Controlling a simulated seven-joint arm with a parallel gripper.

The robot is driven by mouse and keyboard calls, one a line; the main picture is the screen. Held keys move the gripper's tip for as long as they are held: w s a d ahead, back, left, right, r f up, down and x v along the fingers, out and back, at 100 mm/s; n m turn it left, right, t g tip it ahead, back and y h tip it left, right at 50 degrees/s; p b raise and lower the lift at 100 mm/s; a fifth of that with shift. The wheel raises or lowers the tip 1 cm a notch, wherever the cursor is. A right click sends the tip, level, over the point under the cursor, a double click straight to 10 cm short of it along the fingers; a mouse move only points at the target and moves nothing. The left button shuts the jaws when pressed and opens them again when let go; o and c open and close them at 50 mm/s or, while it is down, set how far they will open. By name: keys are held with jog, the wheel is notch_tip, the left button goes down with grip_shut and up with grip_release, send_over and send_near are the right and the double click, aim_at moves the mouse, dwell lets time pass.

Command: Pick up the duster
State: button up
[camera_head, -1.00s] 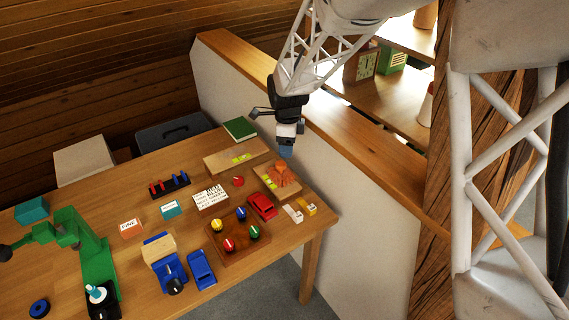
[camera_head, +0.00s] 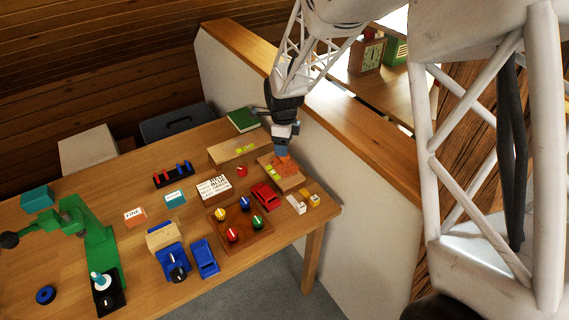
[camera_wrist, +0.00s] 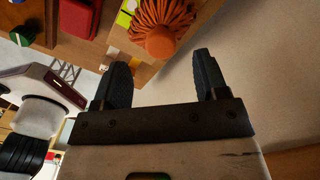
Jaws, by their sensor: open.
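The duster (camera_head: 287,167) is an orange, stringy tuft on a small wooden board (camera_head: 294,184) near the table's right end. In the wrist view the duster (camera_wrist: 163,17) shows at the top centre, with a round orange knob towards my gripper. My gripper (camera_head: 282,153) is right above the duster in the head view and hides part of its top. In the wrist view my gripper (camera_wrist: 158,75) has its two dark fingers wide apart, with nothing between them. The duster is just beyond the fingertips. I cannot tell whether they touch it.
A knob board (camera_head: 240,232) is in front. A low partition (camera_head: 330,130) runs along the table's right side, close to my arm.

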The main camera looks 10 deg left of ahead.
jog(key=shift+f, duration=0.2)
jog(key=shift+d+f, duration=0.1)
jog(key=shift+f, duration=2.4)
jog(key=shift+c, duration=0.2)
jog(key=c, duration=1)
jog(key=shift+r, duration=0.2)
jog(key=shift+r, duration=0.5)
jog(key=shift+s+d+r, duration=0.1)
jog(key=shift+s+r, duration=0.1)
jog(key=shift+r, duration=0.4)
jog(key=shift+s+d+r, duration=0.1)
jog(key=shift+s+r, duration=0.05)
jog(key=shift+r, duration=0.4)
jog(key=s+d, duration=0.3)
jog(key=s, duration=0.3)
jog(key=s+d+r, duration=0.1)
jog(key=s+d, duration=0.3)
jog(key=s, duration=0.3)
jog(key=shift+s+r, duration=0.15)
jog(key=shift+s, duration=0.15)
